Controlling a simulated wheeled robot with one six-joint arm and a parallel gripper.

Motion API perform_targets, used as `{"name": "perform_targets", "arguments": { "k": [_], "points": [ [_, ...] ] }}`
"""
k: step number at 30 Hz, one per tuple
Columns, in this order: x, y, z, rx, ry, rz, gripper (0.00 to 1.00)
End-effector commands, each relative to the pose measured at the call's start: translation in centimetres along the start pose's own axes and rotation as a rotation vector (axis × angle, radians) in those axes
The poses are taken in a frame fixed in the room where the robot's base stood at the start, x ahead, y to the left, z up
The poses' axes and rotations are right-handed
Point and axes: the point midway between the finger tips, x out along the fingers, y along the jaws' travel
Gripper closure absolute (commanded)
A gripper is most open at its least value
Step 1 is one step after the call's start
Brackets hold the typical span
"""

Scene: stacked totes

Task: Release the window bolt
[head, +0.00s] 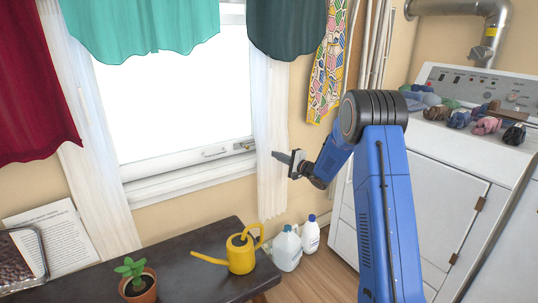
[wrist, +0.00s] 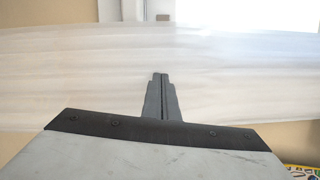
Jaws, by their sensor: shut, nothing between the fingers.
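The window (head: 170,90) has a white frame, with a pale handle (head: 214,154) on its lower rail. A small dark fitting (head: 245,145), which looks like the bolt, sits at the rail's right end. In the wrist view a small dark piece (wrist: 163,17) shows on the frame at the top; I cannot tell if it is the same fitting. My gripper (head: 275,156) points left, in front of the white strip right of the window, below and right of the fitting. In the wrist view its fingers (wrist: 160,76) are together and empty, apart from the fitting.
A white strip (head: 270,100), curtain or trim, stands right of the window. Clothes hang above. A dark bench (head: 190,270) below holds a yellow watering can (head: 241,254) and a potted plant (head: 138,284). Jugs (head: 287,248) stand on the floor; a white washer (head: 430,190) is at right.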

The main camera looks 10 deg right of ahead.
Motion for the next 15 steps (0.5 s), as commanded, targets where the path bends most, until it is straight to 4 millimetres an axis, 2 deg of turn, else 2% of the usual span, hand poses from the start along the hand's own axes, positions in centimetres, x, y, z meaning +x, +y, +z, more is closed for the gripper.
{"name": "perform_targets", "arguments": {
  "k": [15],
  "points": [
    [8.3, 0.1, 0.1, 0.0, -0.001, 0.0, 1.0]
  ]
}}
